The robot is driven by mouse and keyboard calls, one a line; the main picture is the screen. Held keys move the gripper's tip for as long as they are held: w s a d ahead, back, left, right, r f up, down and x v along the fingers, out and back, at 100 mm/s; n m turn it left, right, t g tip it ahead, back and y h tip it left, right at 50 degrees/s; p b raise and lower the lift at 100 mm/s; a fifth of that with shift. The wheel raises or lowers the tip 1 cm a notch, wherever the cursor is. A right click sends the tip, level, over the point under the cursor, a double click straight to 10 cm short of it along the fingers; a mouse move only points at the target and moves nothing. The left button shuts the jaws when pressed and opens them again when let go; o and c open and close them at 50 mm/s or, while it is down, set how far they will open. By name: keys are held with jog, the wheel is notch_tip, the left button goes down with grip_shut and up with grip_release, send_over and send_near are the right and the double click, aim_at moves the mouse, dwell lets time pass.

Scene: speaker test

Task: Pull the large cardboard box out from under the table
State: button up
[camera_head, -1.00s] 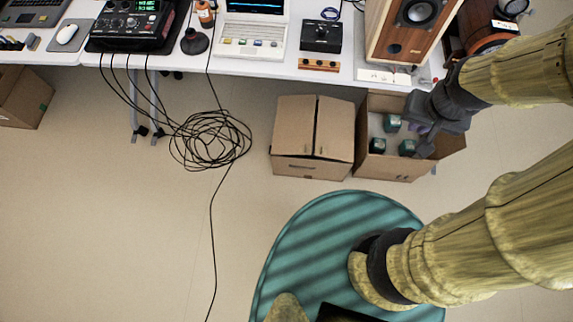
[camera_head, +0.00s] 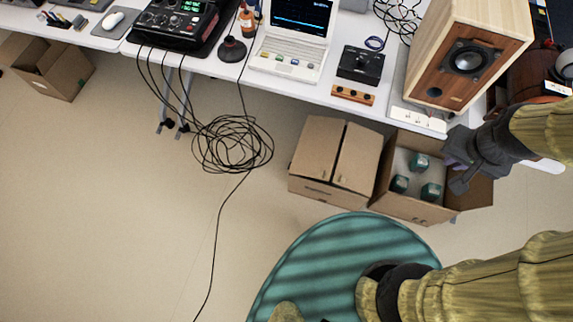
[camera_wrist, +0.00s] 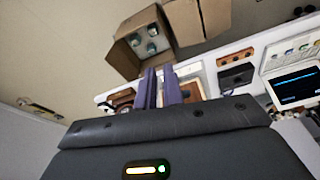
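A closed brown cardboard box (camera_head: 318,150) sits on the floor at the table's front edge; it is partly visible in the wrist view (camera_wrist: 200,18). Right beside it stands an open cardboard box (camera_head: 408,208) with several dark green items inside, also seen in the wrist view (camera_wrist: 125,55). The frames do not make clear which one is the large box. My gripper (camera_head: 455,172) is above the right part of the open box, near the table edge. In the wrist view its two purple fingers (camera_wrist: 159,72) stand apart with a narrow empty gap; contact with the box cannot be told.
The white table (camera_head: 300,88) carries a laptop (camera_head: 290,45), a black control box (camera_head: 361,65) and a wooden speaker (camera_head: 470,55). A cable coil (camera_head: 232,143) lies on the floor left of the boxes. Another open box (camera_head: 62,80) stands far left.

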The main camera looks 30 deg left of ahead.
jog(key=w+a+f+n+t+y+b, duration=0.1)
jog(key=w+a+f+n+b, duration=0.1)
jog(key=w+a+f+b, duration=0.45)
jog(key=w+a+f+n+t+b, duration=0.15)
jog(key=a+f+b, duration=0.3)
jog(key=f, duration=0.45)
jog(key=w+a+f+n+t+y+b, duration=0.1)
jog(key=w+a+f+b, duration=0.35)
jog(key=a+f, duration=0.2)
jog(key=a+f+n+t+h+b, duration=0.1)
jog(key=a+f+n+b, duration=0.1)
jog(key=a+f+b, duration=0.5)
jog(key=a+f+n+t+b, duration=0.2)
jog(key=a+f+b, duration=0.2)
jog(key=f, duration=0.7)
jog(key=s+a+f+n+t+h+b, duration=0.1)
jog(key=s+a+f+n+t+b, duration=0.2)
jog(key=f+b, duration=0.5)
jog(key=s+a+f+n+b, duration=0.1)
jog(key=s+a+f+b, duration=0.25)
jog(key=f, duration=0.85)
jog(key=s+f+n+t+h+b, duration=0.1)
jog(key=s+f+n+t+b, duration=0.5)
jog(key=s+f+b, duration=0.7)
notch_tip(320, 180, down, 4)
jog(key=shift+a+n, duration=0.45)
jog(key=shift+n, duration=0.2)
jog(key=shift+w+t, duration=0.15)
jog(key=shift+t, duration=0.1)
